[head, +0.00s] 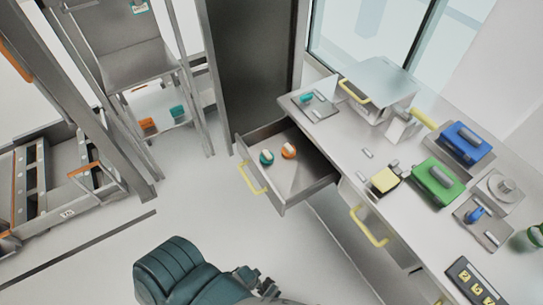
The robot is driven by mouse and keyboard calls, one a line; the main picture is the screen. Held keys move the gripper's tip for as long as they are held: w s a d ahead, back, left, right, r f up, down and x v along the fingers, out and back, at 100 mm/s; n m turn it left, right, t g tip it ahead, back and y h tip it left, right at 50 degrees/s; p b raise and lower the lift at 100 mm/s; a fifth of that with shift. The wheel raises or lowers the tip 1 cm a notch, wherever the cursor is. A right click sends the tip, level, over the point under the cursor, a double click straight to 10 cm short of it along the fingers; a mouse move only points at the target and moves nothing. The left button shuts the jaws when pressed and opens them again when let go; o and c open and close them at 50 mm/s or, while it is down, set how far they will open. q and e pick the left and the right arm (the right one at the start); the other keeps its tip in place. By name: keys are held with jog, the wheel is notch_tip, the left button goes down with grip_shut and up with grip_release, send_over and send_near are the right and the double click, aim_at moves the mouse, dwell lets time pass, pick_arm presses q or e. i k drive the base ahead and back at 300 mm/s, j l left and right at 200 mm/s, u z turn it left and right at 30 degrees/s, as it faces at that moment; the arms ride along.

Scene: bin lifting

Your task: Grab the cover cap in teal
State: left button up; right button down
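A round teal cap (266,158) with a pale top lies in the open drawer (318,185), near its left side. An orange cap (288,150) of similar shape lies just right of it. A teal piece (306,97) sits on a grey plate at the back left of the counter. My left gripper (256,281) appears partly at the bottom edge, beside my dark arm, apart from and well below the drawer in the picture. Its fingers are too small and covered to tell open or shut. My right gripper is not in view.
The counter (345,140) carries a blue box (466,142), a green box (437,178), a yellow-topped block (384,180) and a white box with a yellow handle (378,88). A metal rack (137,62) stands left. The floor before the drawer is clear.

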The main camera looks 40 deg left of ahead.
aim_at(266, 158)
jog(key=u, duration=1.25)
jog(key=i+j+z, duration=0.1)
jog(key=j+z, duration=0.15)
jog(key=z, duration=0.15)
jog(key=i+j+z, duration=0.1)
jog(key=j+z, duration=0.15)
jog(key=z, duration=0.2)
jog(key=j+z, duration=0.4)
jog(key=l, duration=0.1)
